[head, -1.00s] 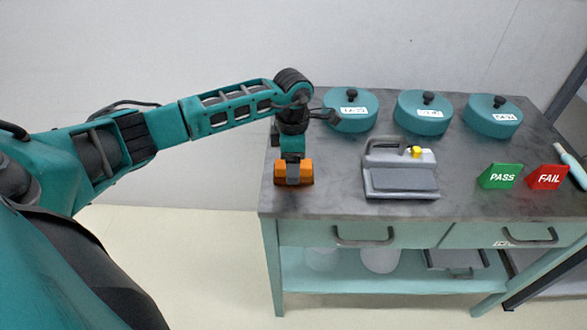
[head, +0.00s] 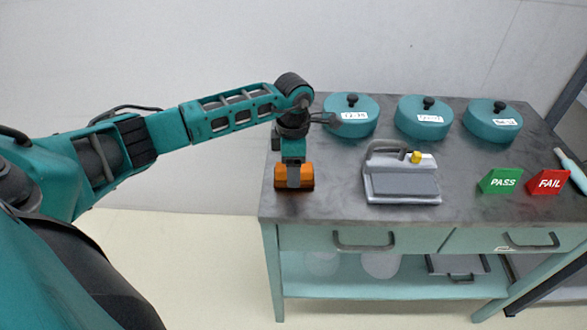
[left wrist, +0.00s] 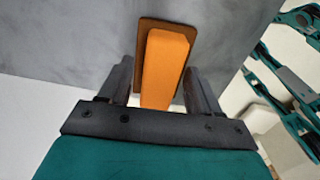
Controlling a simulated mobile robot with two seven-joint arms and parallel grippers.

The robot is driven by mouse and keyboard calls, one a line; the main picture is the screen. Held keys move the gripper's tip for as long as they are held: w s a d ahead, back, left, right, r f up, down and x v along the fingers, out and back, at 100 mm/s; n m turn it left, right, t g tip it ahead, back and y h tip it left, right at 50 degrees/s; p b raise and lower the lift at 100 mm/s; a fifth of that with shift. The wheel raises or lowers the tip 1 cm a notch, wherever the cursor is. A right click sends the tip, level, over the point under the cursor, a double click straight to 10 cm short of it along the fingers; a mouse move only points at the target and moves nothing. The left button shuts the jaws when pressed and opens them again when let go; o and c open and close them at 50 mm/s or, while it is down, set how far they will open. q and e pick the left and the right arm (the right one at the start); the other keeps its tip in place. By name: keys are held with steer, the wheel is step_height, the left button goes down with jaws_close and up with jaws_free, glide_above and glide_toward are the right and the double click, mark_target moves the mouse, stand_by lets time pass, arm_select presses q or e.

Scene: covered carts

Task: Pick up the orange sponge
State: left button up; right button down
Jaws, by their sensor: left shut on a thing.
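The orange sponge (head: 281,178) is a small block at the left front corner of the cart top. In the left wrist view the sponge (left wrist: 166,65) is bright orange with a brown layer on its far side, between two dark fingers. My left gripper (head: 293,176) comes down on it from above. The left gripper (left wrist: 158,90) is shut on the sponge. I cannot tell whether the sponge still touches the cart top. My right gripper is not in view.
The grey cart top (head: 335,205) also bears a grey device with a yellow knob (head: 402,180), several teal lidded pots (head: 351,120), a green PASS sign (head: 499,181) and a red FAIL sign (head: 548,180). Drawers with dark handles (head: 364,241) are below.

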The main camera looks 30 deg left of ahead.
arm_select(q)
step_height(320, 180, up, 20)
steer(key=shift+f, duration=0.2)
steer(key=o, duration=0.5)
steer(key=c, duration=0.4)
